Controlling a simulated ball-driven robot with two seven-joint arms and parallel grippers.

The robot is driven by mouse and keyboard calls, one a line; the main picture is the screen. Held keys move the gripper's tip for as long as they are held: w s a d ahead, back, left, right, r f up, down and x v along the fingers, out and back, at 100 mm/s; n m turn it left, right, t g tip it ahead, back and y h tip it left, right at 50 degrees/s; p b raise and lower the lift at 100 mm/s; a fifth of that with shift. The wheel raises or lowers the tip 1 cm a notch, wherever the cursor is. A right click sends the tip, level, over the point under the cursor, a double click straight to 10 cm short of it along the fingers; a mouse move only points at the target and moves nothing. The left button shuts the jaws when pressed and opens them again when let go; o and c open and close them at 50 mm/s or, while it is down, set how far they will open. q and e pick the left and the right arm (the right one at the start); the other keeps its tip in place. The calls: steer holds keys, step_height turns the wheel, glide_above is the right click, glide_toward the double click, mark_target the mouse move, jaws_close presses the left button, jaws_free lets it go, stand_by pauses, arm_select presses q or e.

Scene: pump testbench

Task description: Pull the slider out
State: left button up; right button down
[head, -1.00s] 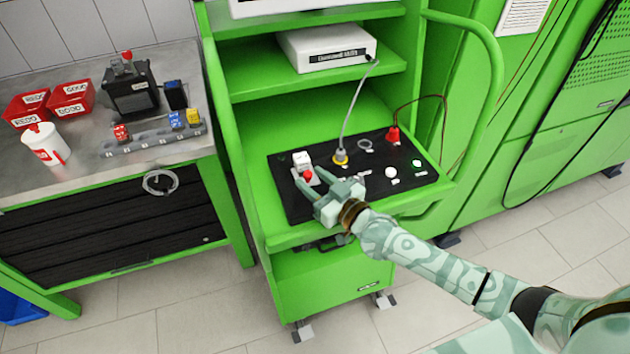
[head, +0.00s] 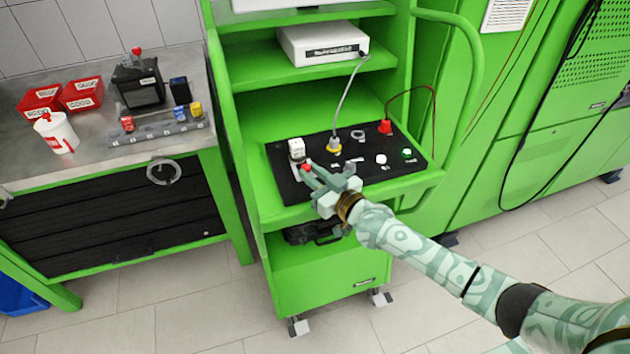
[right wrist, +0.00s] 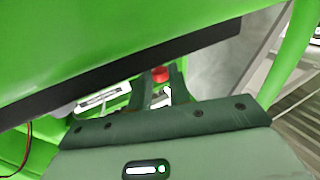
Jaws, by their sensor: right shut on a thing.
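The slider shows as a red knob (head: 306,167) at the left part of the black test panel (head: 375,172), just in front of a white block (head: 296,148). My right gripper (head: 311,173) reaches it from the front right and is shut on the slider. In the right wrist view the red knob (right wrist: 160,73) sits between the two dark fingers (right wrist: 159,86). The fingers hide the lower part of the slider. My left gripper is not in view.
A workbench (head: 190,142) with red bins is at left.

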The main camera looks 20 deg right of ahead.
steer(key=shift+s+f, duration=0.1)
steer(key=shift+f, duration=0.05)
steer(key=c, duration=1.4)
jaws_free()
steer(key=shift+o, duration=0.5)
steer(key=shift+s, duration=0.1)
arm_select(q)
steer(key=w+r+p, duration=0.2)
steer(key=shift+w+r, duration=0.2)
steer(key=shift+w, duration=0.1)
arm_select(e)
steer(key=v, duration=1.6)
steer(key=shift+s, duration=0.15)
steer(key=shift+d, duration=0.1)
